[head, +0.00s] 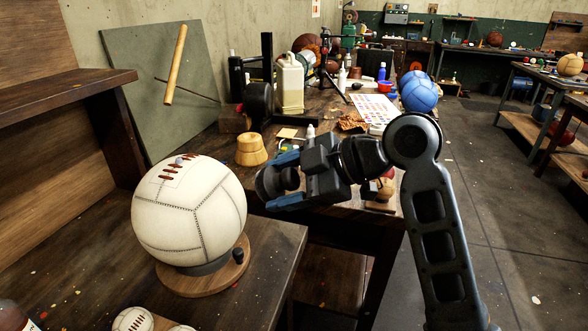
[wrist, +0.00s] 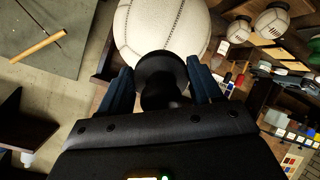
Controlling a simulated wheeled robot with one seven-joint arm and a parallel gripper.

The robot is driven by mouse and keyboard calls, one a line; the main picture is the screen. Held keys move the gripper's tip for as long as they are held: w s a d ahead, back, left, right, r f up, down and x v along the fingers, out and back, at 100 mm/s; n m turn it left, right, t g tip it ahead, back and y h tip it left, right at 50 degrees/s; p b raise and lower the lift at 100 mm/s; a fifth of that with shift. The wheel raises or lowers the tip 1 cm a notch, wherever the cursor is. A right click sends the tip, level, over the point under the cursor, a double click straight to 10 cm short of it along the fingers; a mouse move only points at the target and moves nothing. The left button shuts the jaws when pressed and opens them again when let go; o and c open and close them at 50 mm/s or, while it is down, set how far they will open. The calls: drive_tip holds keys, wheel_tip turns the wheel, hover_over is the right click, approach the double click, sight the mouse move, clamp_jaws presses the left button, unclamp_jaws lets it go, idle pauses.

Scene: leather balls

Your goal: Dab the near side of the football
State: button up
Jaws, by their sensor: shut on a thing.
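The football (head: 190,225) is a white stitched leather ball with brown lacing on top. It rests on a round wooden stand (head: 205,280) at the left bench. My gripper (head: 278,181) is to the right of the ball, with its blue fingers shut on a black round-headed dabber (head: 267,187). The dabber's head faces the ball, with a narrow gap between them in the head view. In the wrist view, the dabber (wrist: 162,80) overlaps the lower edge of the football (wrist: 160,25); contact cannot be told there.
A yellowish wooden block (head: 251,150) stands behind the ball. A white jug (head: 289,85) and a blue ball (head: 418,92) are on the bench farther back. Small white balls (head: 133,320) lie at the near edge. A green board (head: 155,85) leans on the wall.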

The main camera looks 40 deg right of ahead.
sight(235, 201)
drive_tip(key=shift+s+a+f+t, duration=0.25)
drive_tip(key=shift+f+t, duration=0.05)
drive_tip(key=shift+f, duration=0.1)
drive_tip(key=shift+b+x, duration=0.4)
drive_tip(key=shift+x, duration=2.6)
drive_tip(key=shift+w+a+f+b, duration=0.15)
drive_tip(key=shift+w+a+b, duration=0.15)
drive_tip(key=shift+b, duration=0.05)
drive_tip(key=shift+b, duration=0.4)
idle(1.3)
drive_tip(key=shift+s+d, duration=0.1)
idle(0.5)
drive_tip(key=shift+p+v, duration=0.65)
drive_tip(key=shift+v, duration=2.8)
